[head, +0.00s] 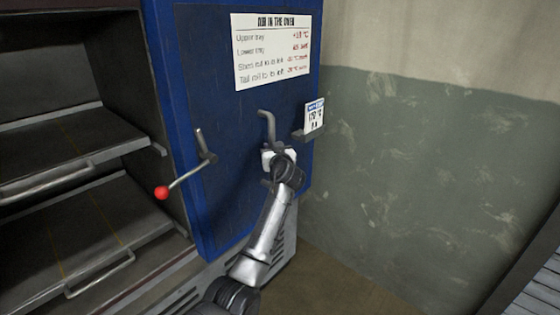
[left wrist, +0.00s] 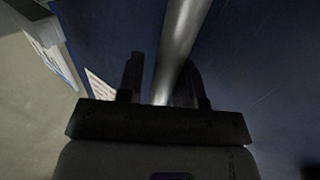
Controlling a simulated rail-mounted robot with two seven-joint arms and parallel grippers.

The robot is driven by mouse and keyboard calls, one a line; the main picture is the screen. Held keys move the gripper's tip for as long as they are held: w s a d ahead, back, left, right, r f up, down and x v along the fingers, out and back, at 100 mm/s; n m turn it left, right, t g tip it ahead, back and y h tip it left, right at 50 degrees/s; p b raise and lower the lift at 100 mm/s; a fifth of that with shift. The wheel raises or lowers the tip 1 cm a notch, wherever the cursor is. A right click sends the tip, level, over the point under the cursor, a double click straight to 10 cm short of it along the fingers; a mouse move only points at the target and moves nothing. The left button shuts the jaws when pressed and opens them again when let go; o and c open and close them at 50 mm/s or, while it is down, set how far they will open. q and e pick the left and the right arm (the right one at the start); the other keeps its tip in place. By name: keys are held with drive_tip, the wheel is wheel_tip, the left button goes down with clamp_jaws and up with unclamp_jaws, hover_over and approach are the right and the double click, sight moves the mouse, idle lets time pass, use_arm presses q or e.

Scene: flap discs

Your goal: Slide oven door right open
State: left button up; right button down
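The blue oven door (head: 235,140) stands in the middle of the head view, to the right of the exposed oven interior. A grey metal handle (head: 267,124) sticks out from its face. My left gripper (head: 272,155) is at the lower part of this handle. In the left wrist view, the metal bar (left wrist: 184,35) passes between the two dark fingers of my left gripper (left wrist: 160,80). Contact is hard to tell. My right gripper is not in view.
Oven trays with handles (head: 45,183) sit inside at the left. A lever with a red knob (head: 162,192) sticks out by the door's left edge. A printed sign (head: 272,50) and a small card (head: 314,117) are on the door. A wall (head: 430,150) stands at the right.

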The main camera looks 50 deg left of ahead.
use_arm(q)
drive_tip(key=p+v, duration=0.2)
drive_tip(key=v, duration=0.9)
drive_tip(key=shift+s+d, duration=0.15)
drive_tip(key=shift+d, duration=0.15)
drive_tip(key=shift+f, duration=0.1)
